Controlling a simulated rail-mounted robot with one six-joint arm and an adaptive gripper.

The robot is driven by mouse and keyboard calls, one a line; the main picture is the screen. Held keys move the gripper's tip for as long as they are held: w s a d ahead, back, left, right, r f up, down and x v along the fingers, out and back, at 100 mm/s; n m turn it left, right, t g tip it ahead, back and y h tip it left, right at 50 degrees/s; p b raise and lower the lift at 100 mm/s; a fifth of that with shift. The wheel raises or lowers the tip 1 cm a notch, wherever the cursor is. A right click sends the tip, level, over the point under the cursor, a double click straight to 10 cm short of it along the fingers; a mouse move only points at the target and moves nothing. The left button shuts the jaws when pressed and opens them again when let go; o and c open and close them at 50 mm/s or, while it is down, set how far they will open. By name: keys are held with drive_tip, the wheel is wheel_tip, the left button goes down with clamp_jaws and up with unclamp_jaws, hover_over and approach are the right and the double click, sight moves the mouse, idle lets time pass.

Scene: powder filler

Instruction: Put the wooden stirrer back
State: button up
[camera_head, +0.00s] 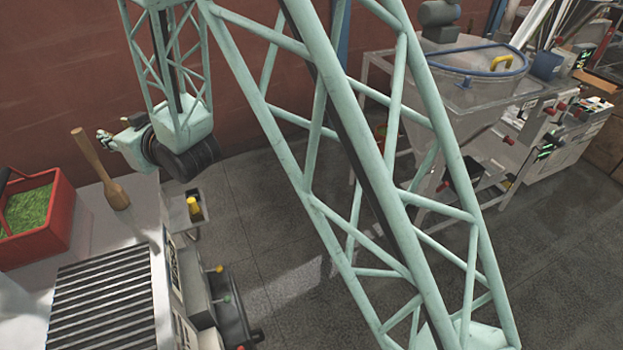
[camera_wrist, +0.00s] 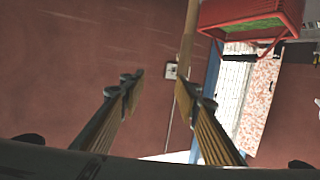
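The wooden stirrer (camera_head: 102,172) stands nearly upright on the white table at the left in the head view, its broad end down and its handle leaning a little left. My gripper (camera_head: 104,138) is just right of the handle in that view. In the wrist view my gripper (camera_wrist: 160,84) shows two fingers set apart with nothing between them. A tan bar, which looks like the stirrer's handle (camera_wrist: 188,35), comes down from the top edge close to the right fingertip. I cannot tell if they touch.
A red crate (camera_head: 62,222) with green contents stands left of the stirrer and also shows in the wrist view (camera_wrist: 206,16). A ribbed grey grate (camera_head: 103,305) lies in front. The reddish wall (camera_head: 50,70) is behind. A hopper machine (camera_head: 470,90) stands at right.

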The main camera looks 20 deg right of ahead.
drive_tip(key=s+d+r+m+g+h, duration=0.1)
drive_tip(key=s+d+r+h, duration=0.15)
drive_tip(key=d, duration=0.55)
drive_tip(key=s+d+r+m+h, duration=0.15)
drive_tip(key=d+r, duration=0.25)
drive_tip(key=d, duration=0.4)
drive_tip(key=s+d+r+m+g+h, duration=0.1)
drive_tip(key=s+d+r+g+h, duration=0.3)
drive_tip(key=s+d, duration=0.8)
drive_tip(key=s+d+m+g, duration=0.1)
drive_tip(key=s+d, duration=0.3)
drive_tip(key=s, duration=0.8)
drive_tip(key=s+d+r+m+g, duration=0.1)
drive_tip(key=s+d, duration=0.4)
drive_tip(key=s, duration=0.7)
drive_tip(key=s+d+r+m+g, duration=0.1)
drive_tip(key=s+d, duration=0.3)
drive_tip(key=s, duration=0.8)
drive_tip(key=shift+d+g+h, duration=0.15)
drive_tip(key=shift+g+h, duration=0.15)
drive_tip(key=shift+g, duration=0.2)
